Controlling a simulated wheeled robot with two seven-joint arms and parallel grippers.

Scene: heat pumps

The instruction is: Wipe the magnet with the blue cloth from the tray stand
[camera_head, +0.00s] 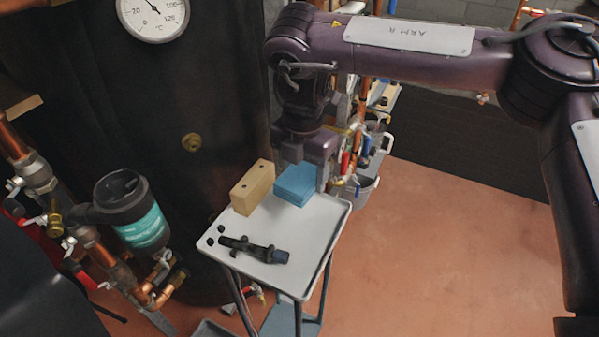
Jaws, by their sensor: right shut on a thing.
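The blue cloth (295,185) is a folded, block-like pad at the back right of the tray stand (322,232). My right gripper (306,177) comes down from above and is shut on the cloth. I cannot tell whether the cloth still touches the tray. A dark rod-like part with a bluish end (254,249) lies across the front of the tray; it may be the magnet, but I cannot tell for sure. My left gripper is not in view.
A tan block with holes (252,187) stands on the tray, left of the cloth. A black-and-teal filter (138,214) with copper pipes is at left. A grey bucket (366,180) stands behind. The floor at right is clear.

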